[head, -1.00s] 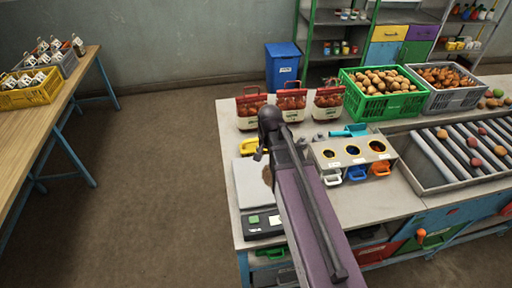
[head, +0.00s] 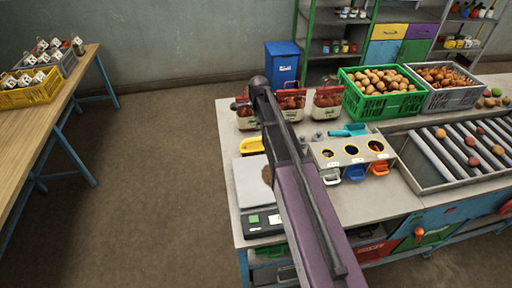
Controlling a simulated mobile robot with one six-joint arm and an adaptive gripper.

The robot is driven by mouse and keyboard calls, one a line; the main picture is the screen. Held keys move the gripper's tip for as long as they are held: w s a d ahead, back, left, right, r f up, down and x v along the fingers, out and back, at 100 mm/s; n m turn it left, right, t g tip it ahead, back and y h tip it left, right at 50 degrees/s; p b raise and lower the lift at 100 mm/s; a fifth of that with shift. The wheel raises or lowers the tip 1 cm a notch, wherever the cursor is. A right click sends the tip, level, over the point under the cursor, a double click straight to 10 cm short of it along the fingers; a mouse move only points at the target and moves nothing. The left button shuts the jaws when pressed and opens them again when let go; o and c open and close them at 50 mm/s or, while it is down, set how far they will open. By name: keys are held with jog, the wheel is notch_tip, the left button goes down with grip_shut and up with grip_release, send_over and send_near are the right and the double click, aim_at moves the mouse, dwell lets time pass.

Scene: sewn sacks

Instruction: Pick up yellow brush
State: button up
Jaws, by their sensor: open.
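A yellow item (head: 252,145), which looks like the yellow brush, lies on the workbench in the head view, just behind the scale and left of my arm. Its right end is close to my arm in the picture, and its bristles cannot be made out. My dark and purple arm reaches up over the bench from the lower right. The end of my arm shows in front of the red-topped bags. My gripper cannot be made out; it seems hidden behind my arm.
A scale (head: 264,221) with a brown item (head: 267,173) stands in front. Behind are red-topped bags (head: 328,104), a green crate (head: 383,107) and a grey crate (head: 452,101). A box with three holes (head: 352,151) and a teal scoop (head: 349,130) are to the right.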

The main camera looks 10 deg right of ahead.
aim_at(256, 139)
jog(key=shift+f, duration=0.1)
jog(key=f+b, duration=0.2)
jog(key=w+f+b, duration=0.1)
jog(key=f+b, duration=0.5)
jog(key=shift+w+f, duration=0.15)
jog(key=shift+w, duration=0.15)
dwell(0.5)
jog(key=shift+f+b, duration=0.1)
jog(key=shift+b, duration=0.3)
jog(key=shift+w+f+b, duration=0.2)
jog(key=shift+f+b, duration=1.05)
jog(key=shift+w+f+b, duration=0.15)
jog(key=shift+f+b, duration=1.05)
grip_shut()
